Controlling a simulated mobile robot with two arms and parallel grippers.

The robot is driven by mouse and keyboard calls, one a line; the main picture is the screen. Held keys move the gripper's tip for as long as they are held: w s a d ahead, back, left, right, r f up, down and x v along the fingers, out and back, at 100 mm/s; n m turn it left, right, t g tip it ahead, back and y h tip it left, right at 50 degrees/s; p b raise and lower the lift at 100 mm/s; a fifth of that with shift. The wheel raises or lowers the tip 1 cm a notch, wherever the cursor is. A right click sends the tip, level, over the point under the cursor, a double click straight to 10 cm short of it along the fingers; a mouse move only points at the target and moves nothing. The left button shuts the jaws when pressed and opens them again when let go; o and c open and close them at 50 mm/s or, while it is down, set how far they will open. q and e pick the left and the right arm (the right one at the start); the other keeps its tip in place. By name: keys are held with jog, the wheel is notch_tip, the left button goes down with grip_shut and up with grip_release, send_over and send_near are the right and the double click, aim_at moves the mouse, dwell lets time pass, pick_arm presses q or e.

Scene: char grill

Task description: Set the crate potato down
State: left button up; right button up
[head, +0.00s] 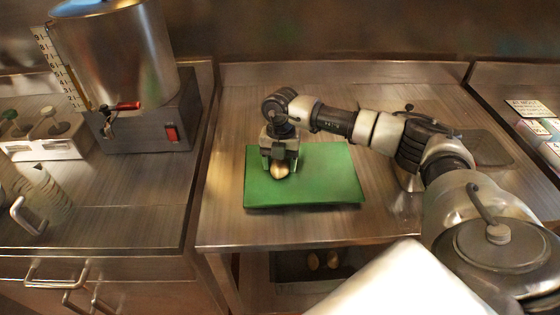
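My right gripper (280,162) reaches over a green cutting board (330,187) on the steel table and points downward. A brown potato (280,171) shows between its fingers, low over the left half of the board. I cannot tell whether the potato touches the board. The fingers are at both sides of the potato, but their contact with it is too small to see. Below the table, a dark crate (290,268) on a lower shelf holds a few brown potatoes (322,261). My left gripper is not in view.
To the left, a steel dispenser (120,55) with a red-handled tap stands on the neighbouring counter. A sink-like grate (482,148) lies at the right of the table. Boxes (540,130) stand at the far right. The table left and front of the board is clear.

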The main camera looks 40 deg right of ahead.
jog(key=o, duration=0.3)
jog(key=shift+r, duration=0.15)
jog(key=shift+w+d+r+b, duration=0.2)
jog(key=shift+r+b, duration=0.25)
jog(key=shift+r, duration=1.55)
jog(key=shift+w+d+r+b, duration=0.15)
jog(key=shift+r+b, duration=0.25)
jog(key=shift+r, duration=1.65)
jog(key=shift+w+d+r+b, duration=0.2)
jog(key=shift+r+b, duration=0.25)
jog(key=shift+r, duration=1.55)
